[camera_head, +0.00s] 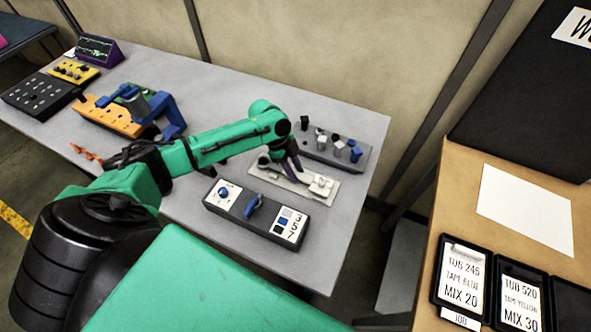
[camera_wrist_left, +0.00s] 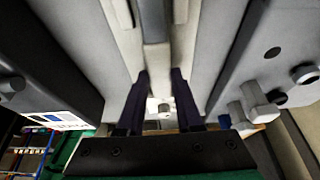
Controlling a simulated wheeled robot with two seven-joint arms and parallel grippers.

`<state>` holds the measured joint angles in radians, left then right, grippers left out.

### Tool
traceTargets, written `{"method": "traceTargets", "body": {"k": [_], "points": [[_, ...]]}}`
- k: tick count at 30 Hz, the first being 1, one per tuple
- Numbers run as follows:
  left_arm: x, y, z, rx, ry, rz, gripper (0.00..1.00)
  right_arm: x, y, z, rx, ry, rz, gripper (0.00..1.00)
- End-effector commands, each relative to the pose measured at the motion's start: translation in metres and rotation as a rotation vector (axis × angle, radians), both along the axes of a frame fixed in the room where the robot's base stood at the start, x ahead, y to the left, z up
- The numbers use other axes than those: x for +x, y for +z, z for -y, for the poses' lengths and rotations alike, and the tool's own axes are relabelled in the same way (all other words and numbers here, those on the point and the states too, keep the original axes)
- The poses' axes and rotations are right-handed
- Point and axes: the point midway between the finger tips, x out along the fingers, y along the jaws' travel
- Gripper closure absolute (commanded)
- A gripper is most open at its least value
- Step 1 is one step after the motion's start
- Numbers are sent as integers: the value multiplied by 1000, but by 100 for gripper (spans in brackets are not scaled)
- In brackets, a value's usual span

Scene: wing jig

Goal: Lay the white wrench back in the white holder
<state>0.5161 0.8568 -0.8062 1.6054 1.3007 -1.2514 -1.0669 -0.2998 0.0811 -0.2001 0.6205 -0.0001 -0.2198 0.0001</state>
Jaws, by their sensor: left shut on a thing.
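The white holder (camera_head: 258,172) is a long pale plate on the grey table, with raised pale parts near its two ends. My left gripper (camera_head: 296,167) reaches down over the middle of it. In the left wrist view, the two dark fingers (camera_wrist_left: 160,100) are shut on a pale bar, the white wrench (camera_wrist_left: 156,58). The wrench runs along the holder and is partly hidden by the fingers. I cannot tell whether it touches the holder. My right gripper is not in view.
A dark box with a blue switch (camera_head: 254,207) stands in front of the holder. A grey block with several pegs (camera_head: 320,150) stands behind it. An orange and blue fixture (camera_head: 110,118) is to the left. The grey table (camera_head: 310,262) is bare at its near right corner.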

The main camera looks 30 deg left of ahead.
Motion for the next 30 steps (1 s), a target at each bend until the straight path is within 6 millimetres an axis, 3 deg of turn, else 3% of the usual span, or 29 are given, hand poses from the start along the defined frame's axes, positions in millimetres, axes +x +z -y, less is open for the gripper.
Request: {"method": "traceTargets", "body": {"k": [9,10,12,23,26,30], "points": [[0,-6,0,0,-1,1,100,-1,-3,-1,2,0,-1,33],[0,-6,0,0,-1,1,58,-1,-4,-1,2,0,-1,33],[0,-6,0,0,0,1,31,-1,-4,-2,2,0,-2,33],[0,-4,-2,1,1,-1,31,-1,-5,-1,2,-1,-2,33],[0,8,-8,1,2,2,31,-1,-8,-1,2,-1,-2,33],[0,41,-22,3,1,4,31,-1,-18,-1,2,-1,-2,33]]}}
